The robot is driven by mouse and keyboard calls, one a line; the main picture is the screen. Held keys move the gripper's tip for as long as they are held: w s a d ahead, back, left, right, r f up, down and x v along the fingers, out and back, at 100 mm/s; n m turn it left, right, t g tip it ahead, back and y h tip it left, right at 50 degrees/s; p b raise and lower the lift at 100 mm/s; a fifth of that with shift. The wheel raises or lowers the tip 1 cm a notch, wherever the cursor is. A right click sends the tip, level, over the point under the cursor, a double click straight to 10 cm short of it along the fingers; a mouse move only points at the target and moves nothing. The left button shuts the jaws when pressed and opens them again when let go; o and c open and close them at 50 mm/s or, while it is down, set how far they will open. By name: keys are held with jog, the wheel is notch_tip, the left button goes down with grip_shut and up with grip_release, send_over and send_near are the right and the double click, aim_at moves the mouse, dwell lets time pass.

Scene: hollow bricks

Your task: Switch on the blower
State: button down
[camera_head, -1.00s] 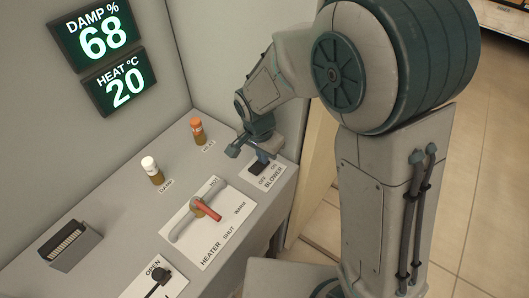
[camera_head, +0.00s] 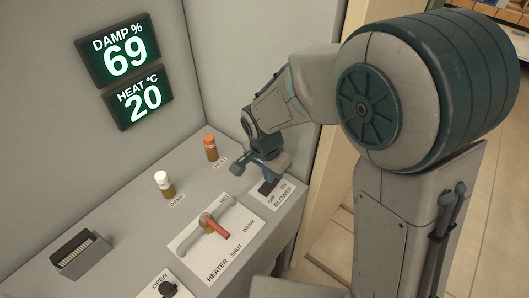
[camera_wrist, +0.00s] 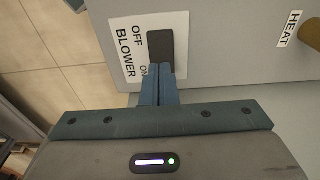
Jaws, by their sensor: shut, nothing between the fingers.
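The blower switch (camera_head: 266,188) is a small black rocker on a white plate (camera_head: 285,195) marked OFF, ON and BLOWER, near the right end of the grey counter. My gripper (camera_head: 268,178) is shut and empty, with its fingers pointing down right at the switch. In the wrist view the blue fingertips (camera_wrist: 159,72) overlap the ON end of the black switch (camera_wrist: 160,45). I cannot tell whether they touch it or which way the rocker is tilted.
A heater plate (camera_head: 246,224) with a red-handled lever (camera_head: 217,229) lies left of the blower plate. A wall display (camera_head: 121,50) reads damp 69, heat 20.

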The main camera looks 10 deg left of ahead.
aim_at(264, 191)
notch_tip(264, 191, up, 12)
jog(key=s+a, duration=0.1)
jog(key=shift+s+f+b, duration=0.15)
jog(key=shift+s+b, duration=0.2)
jog(key=shift+s, duration=0.05)
jog(key=s+d+n+t, duration=0.1)
jog(key=s+d+n, duration=0.2)
jog(key=d, duration=0.8)
jog(key=s+d+r+n+t, duration=0.1)
jog(key=s+d, duration=0.5)
jog(key=d, duration=0.6)
jog(key=shift+r+n+y, duration=0.3)
jog(key=shift+n, duration=0.6)
jog(key=shift+s+a, duration=0.1)
